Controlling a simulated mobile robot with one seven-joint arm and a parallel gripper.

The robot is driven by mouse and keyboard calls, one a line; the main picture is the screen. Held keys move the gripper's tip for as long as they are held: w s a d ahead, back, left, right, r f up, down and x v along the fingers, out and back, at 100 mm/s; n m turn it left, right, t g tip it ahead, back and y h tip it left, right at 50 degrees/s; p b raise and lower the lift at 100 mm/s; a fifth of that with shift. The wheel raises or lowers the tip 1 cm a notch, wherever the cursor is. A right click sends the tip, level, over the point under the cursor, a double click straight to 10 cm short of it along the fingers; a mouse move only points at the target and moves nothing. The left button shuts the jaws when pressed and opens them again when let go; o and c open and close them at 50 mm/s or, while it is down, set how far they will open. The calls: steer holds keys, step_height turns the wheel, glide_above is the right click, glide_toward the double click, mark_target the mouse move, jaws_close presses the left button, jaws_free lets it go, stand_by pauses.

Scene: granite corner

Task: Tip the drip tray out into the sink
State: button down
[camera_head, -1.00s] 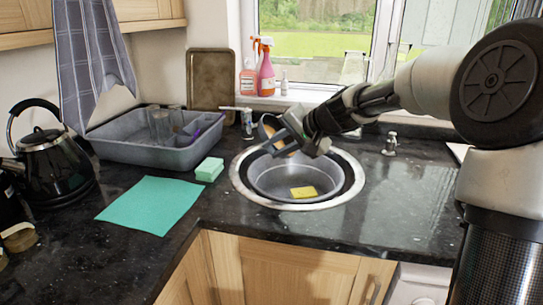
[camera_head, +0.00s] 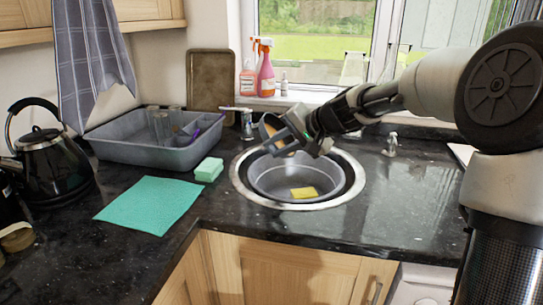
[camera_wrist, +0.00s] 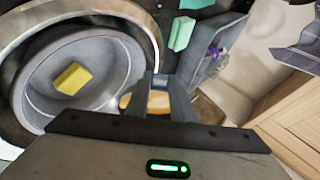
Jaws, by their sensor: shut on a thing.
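The round steel-rimmed sink (camera_head: 297,206) is set in the dark worktop. A grey round basin (camera_head: 268,182) sits inside it, with a yellow sponge (camera_head: 304,192) at its bottom. My gripper (camera_head: 281,136) is above the back left of the sink, shut on a small dark-edged piece with a tan-orange face, which I take as the drip tray (camera_head: 267,127). It looks steeply tilted and is partly hidden by the fingers. In the wrist view its tan part (camera_wrist: 155,101) shows between the fingers, with the basin (camera_wrist: 105,60) and sponge (camera_wrist: 72,78) to the left.
A grey washing-up tub (camera_head: 180,158) with glasses stands left of the sink. A teal sponge block (camera_head: 209,169) and teal cloth (camera_head: 150,204) lie nearby. The worktop right of the sink is mostly clear.

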steer(key=shift+s+d+r+t+y+b, duration=0.25)
steer(key=shift+y+b, duration=0.35)
steer(key=shift+b, duration=1.45)
stand_by(0.7)
steer(key=shift+w+f, duration=0.1)
steer(key=shift+w, duration=0.05)
steer(key=shift+a+f+p, duration=0.3)
steer(key=shift+r+h, duration=0.4)
steer(key=shift+r, duration=0.1)
steer(key=shift+r+p, duration=0.1)
steer(key=shift+p, duration=0.45)
